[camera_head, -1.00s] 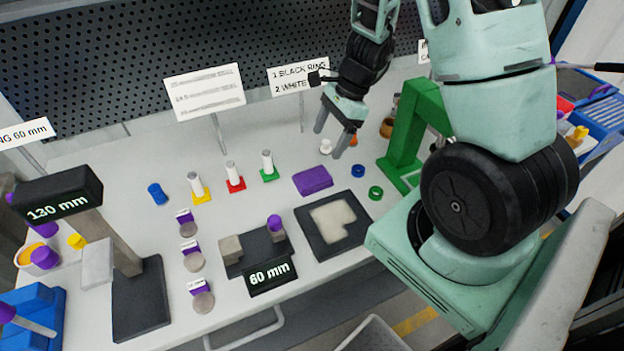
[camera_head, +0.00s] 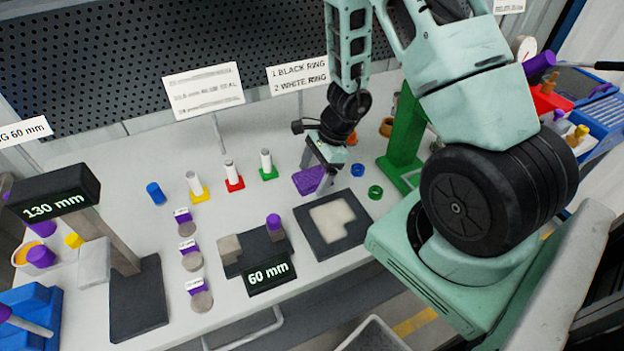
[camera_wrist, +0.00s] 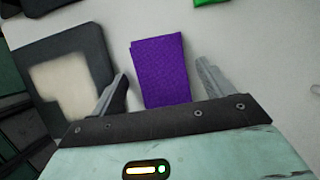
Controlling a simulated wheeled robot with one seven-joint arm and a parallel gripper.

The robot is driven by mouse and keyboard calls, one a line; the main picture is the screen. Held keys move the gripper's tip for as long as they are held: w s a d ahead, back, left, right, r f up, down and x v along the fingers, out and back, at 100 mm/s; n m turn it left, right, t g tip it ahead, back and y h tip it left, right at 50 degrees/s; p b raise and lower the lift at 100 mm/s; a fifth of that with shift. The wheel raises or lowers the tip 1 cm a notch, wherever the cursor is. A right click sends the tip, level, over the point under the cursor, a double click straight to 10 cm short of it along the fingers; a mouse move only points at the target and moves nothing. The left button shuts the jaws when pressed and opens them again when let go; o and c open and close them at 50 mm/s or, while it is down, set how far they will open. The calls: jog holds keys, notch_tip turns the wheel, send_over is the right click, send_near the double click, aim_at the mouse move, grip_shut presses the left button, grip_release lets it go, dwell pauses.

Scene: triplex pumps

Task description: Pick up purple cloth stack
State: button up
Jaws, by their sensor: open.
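The purple cloth stack (camera_head: 309,181) lies on the grey bench top, partly hidden behind my gripper in the head view. In the wrist view the purple cloth stack (camera_wrist: 160,70) lies between and ahead of my two fingers. My gripper (camera_head: 322,188) is open and points down over the stack; in the wrist view my gripper (camera_wrist: 166,80) shows one finger on each side of the cloth, with a gap at each side. I cannot tell how high the fingertips are above the bench.
A black tray with a pale cut-out (camera_head: 333,222) lies just in front of the stack. A green stand (camera_head: 402,140) rises to the right, with a blue ring (camera_head: 357,170) and green ring (camera_head: 375,192) nearby. White cylinders on coloured bases, including the green base (camera_head: 268,172), stand to the left.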

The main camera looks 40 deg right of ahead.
aim_at(314, 176)
jog(key=c, duration=1.1)
jog(key=shift+o, duration=0.2)
notch_tip(314, 176, up, 10)
jog(key=p, duration=0.1)
